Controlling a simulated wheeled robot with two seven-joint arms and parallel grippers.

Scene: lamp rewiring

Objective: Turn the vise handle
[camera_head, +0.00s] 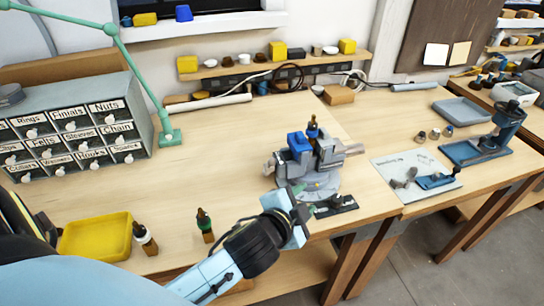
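A grey metal vise (318,184) stands on a round base near the front edge of the wooden bench. A blue block (299,143) sits at the top of the vise, and a dark bottle-like piece with an orange tip (312,128) stands up behind it. My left gripper (300,200) reaches in from the lower left and is right at the front of the vise. Its fingertips are small and overlap dark parts there, so I cannot tell whether they touch or grip anything. The vise handle is not clearly distinguishable. My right gripper is not in view.
A dark flat tool (334,206) lies at the bench's front edge. A yellow tray (97,237) and small bottles (205,225) stand at the lower left. A labelled drawer cabinet (75,130) and green lamp arm (138,75) are behind. The bench middle is clear.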

